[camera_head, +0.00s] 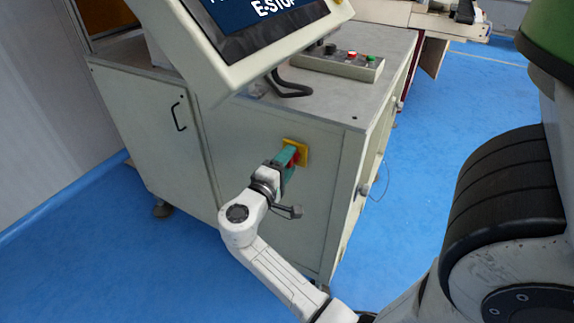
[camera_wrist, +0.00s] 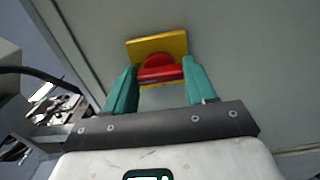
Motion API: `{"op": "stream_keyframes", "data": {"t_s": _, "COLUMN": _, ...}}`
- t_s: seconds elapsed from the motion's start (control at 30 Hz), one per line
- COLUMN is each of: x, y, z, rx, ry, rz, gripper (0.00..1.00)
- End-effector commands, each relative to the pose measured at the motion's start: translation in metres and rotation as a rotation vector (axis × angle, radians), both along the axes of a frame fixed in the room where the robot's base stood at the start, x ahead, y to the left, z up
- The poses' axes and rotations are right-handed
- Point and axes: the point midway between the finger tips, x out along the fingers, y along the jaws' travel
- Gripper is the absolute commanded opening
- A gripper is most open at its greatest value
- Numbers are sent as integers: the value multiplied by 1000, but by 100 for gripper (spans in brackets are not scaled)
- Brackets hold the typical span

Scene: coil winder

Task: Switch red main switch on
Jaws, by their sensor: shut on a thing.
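The red main switch (camera_wrist: 160,70) sits on a yellow square plate (camera_wrist: 172,43) on the cabinet's side panel. In the head view the yellow plate (camera_head: 301,150) shows, with a little of the red switch (camera_head: 295,159) beside the gripper. My gripper (camera_head: 288,160) reaches the switch from the front left. In the wrist view its two green fingers (camera_wrist: 160,78) stand on either side of the red handle and are shut on it. The handle lies nearly level across the wrist picture. The fingers hide part of the switch in the head view.
The grey cabinet (camera_head: 240,150) fills the middle. A tilted screen (camera_head: 262,40) reading "E-STOP" overhangs it above my arm. A control box (camera_head: 340,64) and a black cable (camera_head: 288,88) lie on top. Blue floor (camera_head: 430,140) is open at the right.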

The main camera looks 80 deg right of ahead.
Motion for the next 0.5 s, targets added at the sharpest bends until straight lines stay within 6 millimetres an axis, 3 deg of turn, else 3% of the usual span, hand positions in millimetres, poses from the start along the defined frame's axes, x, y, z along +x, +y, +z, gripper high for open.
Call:
{"op": "stream_keyframes", "data": {"t_s": 0.3, "x": -1, "y": 0, "z": -1, "rx": 2, "ry": 1, "rz": -1, "gripper": 25}}
{"op": "stream_keyframes", "data": {"t_s": 0.33, "x": -1, "y": 0, "z": -1, "rx": 2, "ry": 1, "rz": -1, "gripper": 57}}
{"op": "stream_keyframes", "data": {"t_s": 0.5, "x": 0, "y": 0, "z": -1, "rx": 2, "ry": 1, "rz": -1, "gripper": 73}}
